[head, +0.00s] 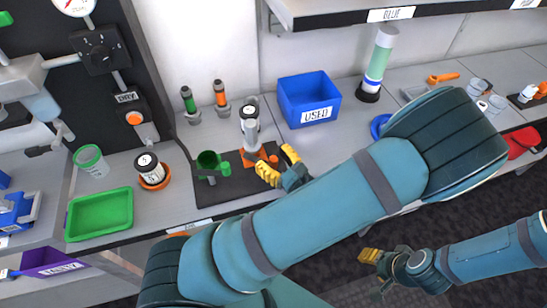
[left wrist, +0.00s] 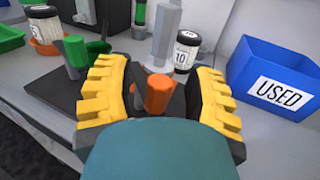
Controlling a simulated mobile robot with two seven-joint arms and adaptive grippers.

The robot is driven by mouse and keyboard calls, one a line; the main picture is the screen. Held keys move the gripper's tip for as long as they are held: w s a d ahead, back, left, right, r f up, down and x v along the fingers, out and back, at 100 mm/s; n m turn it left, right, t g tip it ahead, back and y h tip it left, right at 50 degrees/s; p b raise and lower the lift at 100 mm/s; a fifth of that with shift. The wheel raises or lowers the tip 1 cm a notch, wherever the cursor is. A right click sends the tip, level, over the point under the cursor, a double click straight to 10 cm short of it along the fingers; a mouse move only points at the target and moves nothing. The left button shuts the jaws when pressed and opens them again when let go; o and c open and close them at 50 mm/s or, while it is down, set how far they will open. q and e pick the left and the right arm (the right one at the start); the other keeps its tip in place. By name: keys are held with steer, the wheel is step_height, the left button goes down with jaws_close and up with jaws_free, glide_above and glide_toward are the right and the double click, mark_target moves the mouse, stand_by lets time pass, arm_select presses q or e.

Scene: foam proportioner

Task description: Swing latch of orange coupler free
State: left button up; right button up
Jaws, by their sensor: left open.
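The orange coupler (head: 251,158) stands on a dark base plate (head: 232,186) at the bench's front, partly hidden by my left gripper (head: 279,168). In the left wrist view, an upright orange cylindrical part (left wrist: 158,94) of it stands between the yellow fingers of my open left gripper (left wrist: 160,97). A gap shows on both sides of it; whether the fingers reach its height is unclear. A green coupler (head: 209,162) stands on the same plate to the left. My right gripper (head: 370,256) hangs low at the right, away from the bench, its finger gap unclear.
A grey cylinder (head: 249,133) and a black-lidded jar (left wrist: 185,52) stand just behind the coupler. A blue USED bin (head: 304,102) is behind right. A green tray (head: 99,214) and another jar (head: 150,171) are left. A shelf (head: 345,14) overhangs the back.

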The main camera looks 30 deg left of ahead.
arm_select(q)
steer(key=shift+c, duration=0.3)
jaws_close()
steer(key=shift+w+r+n+g+y+p, duration=0.1)
steer(key=shift+w+n+g+y+p, duration=0.1)
steer(key=shift+n+g+p, duration=0.4)
steer(key=shift+w+r+n+g+y+p, duration=0.1)
steer(key=shift+w+n+g+p, duration=0.2)
steer(key=shift+g, duration=0.5)
steer(key=n+g, duration=0.1)
steer(key=n+g+p, duration=0.1)
steer(key=g, duration=0.1)
steer(key=shift+w+a+f, duration=0.1)
steer(key=shift+w+a, duration=0.1)
steer(key=shift+w, duration=0.1)
steer(key=shift+w+a+n+g, duration=0.15)
steer(key=shift+n+g, duration=0.55)
steer(key=shift+g, duration=0.5)
steer(key=shift+o, duration=0.3)
jaws_free()
steer(key=shift+d+f, duration=0.1)
steer(key=shift+d, duration=0.1)
